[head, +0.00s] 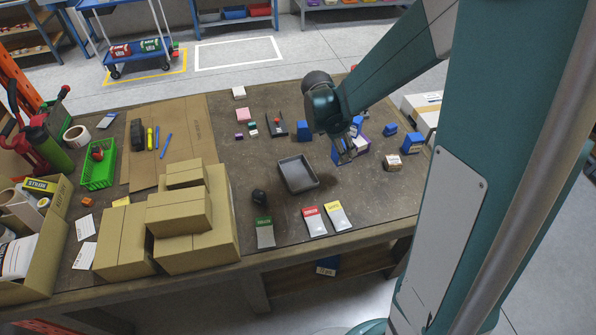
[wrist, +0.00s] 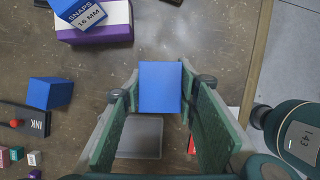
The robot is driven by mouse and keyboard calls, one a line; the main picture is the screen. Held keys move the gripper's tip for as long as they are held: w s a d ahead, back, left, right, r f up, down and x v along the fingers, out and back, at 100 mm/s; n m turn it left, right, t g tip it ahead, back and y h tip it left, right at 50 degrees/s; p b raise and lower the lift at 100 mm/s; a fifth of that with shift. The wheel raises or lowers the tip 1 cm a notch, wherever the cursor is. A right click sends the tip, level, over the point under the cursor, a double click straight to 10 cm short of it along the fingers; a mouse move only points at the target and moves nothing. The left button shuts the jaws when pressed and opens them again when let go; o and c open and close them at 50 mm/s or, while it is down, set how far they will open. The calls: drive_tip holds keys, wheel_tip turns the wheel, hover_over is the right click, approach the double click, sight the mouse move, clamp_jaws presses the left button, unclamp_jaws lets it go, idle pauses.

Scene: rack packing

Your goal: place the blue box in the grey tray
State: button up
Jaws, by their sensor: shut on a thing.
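The grey tray (head: 298,174) is an empty, shallow rectangular tray on the middle of the workbench; part of it also shows in the wrist view (wrist: 140,138), low between the fingers. My gripper (wrist: 160,88) is shut on a blue box (wrist: 160,86), which sits between the two green fingers. In the head view my gripper (head: 346,150) is right of the tray and a little behind it, apart from it. The held blue box shows there partly behind the fingers (head: 338,154). Its height above the bench is hard to tell.
Another blue box (head: 304,130) stands behind the tray. A blue box labelled SNAPS (wrist: 84,10) is by a purple-and-white box (wrist: 100,28). Stacked cardboard boxes (head: 180,215) stand left of the tray.

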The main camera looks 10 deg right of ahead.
drive_tip(key=w+a+n+t, duration=0.1)
drive_tip(key=w+a, duration=0.3)
drive_tip(key=a, duration=1)
drive_tip(key=shift+w+a+r+n+p, duration=0.2)
drive_tip(key=shift+w+a+n+p, duration=0.15)
drive_tip(key=shift+n, duration=0.55)
drive_tip(key=b, duration=0.1)
hover_over(298, 176)
drive_tip(key=shift+y, duration=0.3)
drive_tip(key=shift+w+f, duration=0.1)
drive_tip(key=shift+f, duration=3.05)
drive_tip(key=shift+f, duration=0.1)
drive_tip(key=shift+f+b, duration=0.4)
drive_tip(key=shift+f, duration=1.35)
drive_tip(key=shift+f, duration=0.2)
drive_tip(key=o, duration=1)
drive_tip(key=shift+c, duration=0.2)
drive_tip(key=shift+r, duration=0.25)
drive_tip(key=p+v, duration=0.1)
drive_tip(key=v, duration=1.1)
drive_tip(key=shift+p, duration=0.4)
